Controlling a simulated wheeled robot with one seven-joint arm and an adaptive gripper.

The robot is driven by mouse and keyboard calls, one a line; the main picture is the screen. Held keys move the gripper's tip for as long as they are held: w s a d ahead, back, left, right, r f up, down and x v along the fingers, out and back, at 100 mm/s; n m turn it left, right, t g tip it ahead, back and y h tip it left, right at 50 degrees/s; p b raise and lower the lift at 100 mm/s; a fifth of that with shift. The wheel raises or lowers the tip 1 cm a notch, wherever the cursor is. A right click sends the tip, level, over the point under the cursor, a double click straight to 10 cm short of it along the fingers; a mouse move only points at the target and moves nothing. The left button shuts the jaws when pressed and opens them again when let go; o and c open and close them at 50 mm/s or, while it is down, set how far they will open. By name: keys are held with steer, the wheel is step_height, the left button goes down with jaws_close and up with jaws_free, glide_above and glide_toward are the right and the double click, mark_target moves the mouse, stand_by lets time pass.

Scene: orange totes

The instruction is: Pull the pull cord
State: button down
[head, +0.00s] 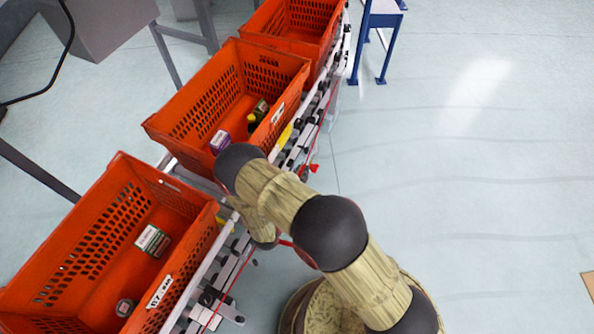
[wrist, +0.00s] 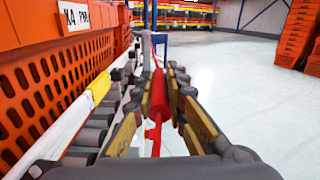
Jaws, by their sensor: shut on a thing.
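The pull cord (wrist: 157,98) shows in the wrist view as a red piece between my fingers, with a thinner red part below it. My gripper (wrist: 160,80) is shut on it, one finger on either side. In the head view my arm hides most of my gripper and the place where it holds the cord. A thin red line runs along the conveyor's side there, with a small red piece (head: 313,168) beyond my arm.
Orange totes stand in a row on the roller conveyor (head: 232,270): a near one (head: 118,165), a middle one (head: 290,62) and a far one. The near and middle totes hold small packages. A blue-legged stand (head: 378,20) is at the back. The floor to the right is clear.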

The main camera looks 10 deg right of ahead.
steer(key=c, duration=1.8)
jaws_free()
steer(key=shift+s+d, duration=0.2)
steer(key=shift+o, duration=0.2)
steer(key=shift+f, duration=0.1)
steer(key=v, duration=1.2)
steer(key=shift+w+a, duration=0.1)
